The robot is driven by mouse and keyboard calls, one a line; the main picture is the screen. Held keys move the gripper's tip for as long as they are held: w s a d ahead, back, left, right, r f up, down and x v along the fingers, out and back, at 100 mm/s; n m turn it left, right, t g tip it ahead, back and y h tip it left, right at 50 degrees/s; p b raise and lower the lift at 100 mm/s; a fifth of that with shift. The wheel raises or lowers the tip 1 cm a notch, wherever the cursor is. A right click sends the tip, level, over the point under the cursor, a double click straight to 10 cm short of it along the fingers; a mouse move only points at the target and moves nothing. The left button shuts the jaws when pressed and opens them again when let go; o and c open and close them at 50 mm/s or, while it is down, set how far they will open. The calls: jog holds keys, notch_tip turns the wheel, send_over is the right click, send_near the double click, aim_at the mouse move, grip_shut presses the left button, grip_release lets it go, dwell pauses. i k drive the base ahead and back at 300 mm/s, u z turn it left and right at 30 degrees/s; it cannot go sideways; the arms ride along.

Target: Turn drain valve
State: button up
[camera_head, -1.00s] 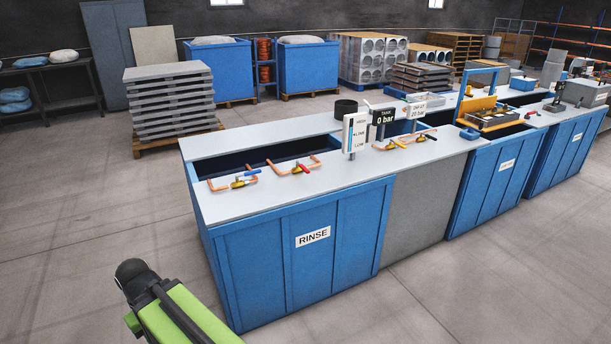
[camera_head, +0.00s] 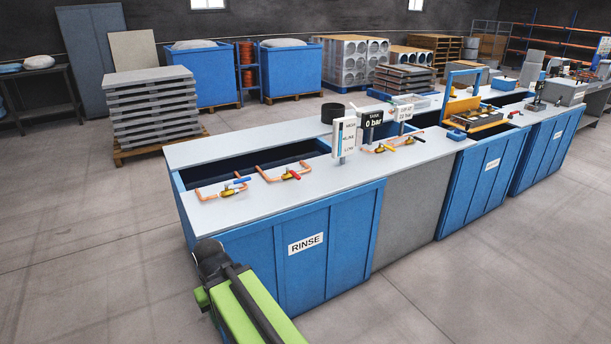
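A valve with a blue handle (camera_head: 240,181) sits on a copper pipe at the left of the rinse tank's grey top. A valve with a red handle (camera_head: 293,176) sits on another copper pipe just right of it. No label shows which is the drain valve. My green arm with its black joint (camera_head: 212,260) is at the lower left, in front of the tank and apart from the valves in the picture. My gripper's fingers are not seen.
The blue RINSE tank (camera_head: 325,275) has a dark open trough (camera_head: 250,162) behind the valves. A level gauge (camera_head: 343,136) and a TANK 0 bar sign (camera_head: 371,122) stand on top. Free concrete floor (camera_head: 85,245) lies to the left.

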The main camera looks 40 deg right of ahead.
aim_at(292, 173)
jog(key=z, duration=0.05)
jog(key=i, duration=1.5)
